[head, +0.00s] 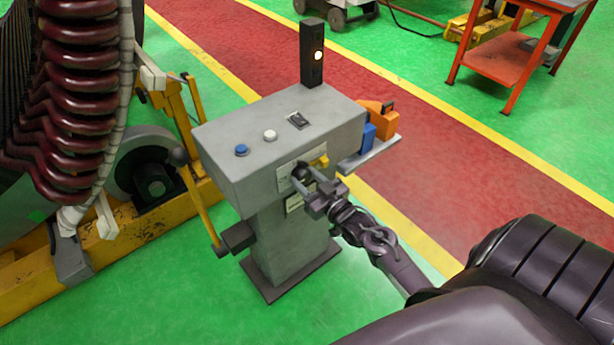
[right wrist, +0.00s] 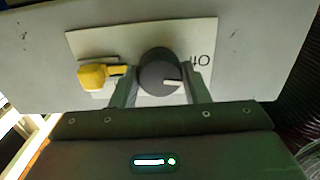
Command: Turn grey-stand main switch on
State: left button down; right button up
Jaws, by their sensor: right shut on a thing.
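The grey stand (head: 240,180) stands in the middle of the head view. Its front face carries a pale plate (head: 284,178) with a dark round switch knob (right wrist: 158,68). My right gripper (head: 310,178) is at this face, with its fingers on both sides of the knob, shut on it. In the right wrist view, the knob's white mark points right, towards "I" and "O" lettering (right wrist: 198,59) that appears turned over. A yellow lever-like part (right wrist: 93,77) sits left of the knob in that view, apart from the fingers. My left gripper is not in view.
The stand's top has a blue button (head: 241,150), a white button (head: 270,135), a small black switch (head: 299,120) and a black post with a lit lamp (head: 312,55). A side shelf (head: 370,155) holds blue and orange items. A large coil machine (head: 85,90) stands left.

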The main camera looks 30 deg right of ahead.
jog(key=m+p, duration=0.2)
jog(key=m, duration=0.1)
jog(key=shift+r+m, duration=0.15)
jog(key=shift+m, duration=0.25)
jog(key=m+p, duration=0.2)
jog(key=m, duration=0.2)
jog(key=shift+m+p, duration=0.3)
jog(key=shift+p, duration=0.1)
jog(key=m+p, duration=0.1)
jog(key=m, duration=0.2)
jog(key=shift+p, duration=0.35)
jog(key=shift+f+m+p, duration=0.2)
jog(key=shift+m+p, duration=0.5)
jog(key=shift+m, duration=1.3)
jog(key=o, duration=1)
jog(key=shift+c, duration=0.2)
jog(key=s, duration=0.7)
jog(key=shift+s+d, duration=0.3)
jog(key=shift+s, duration=0.1)
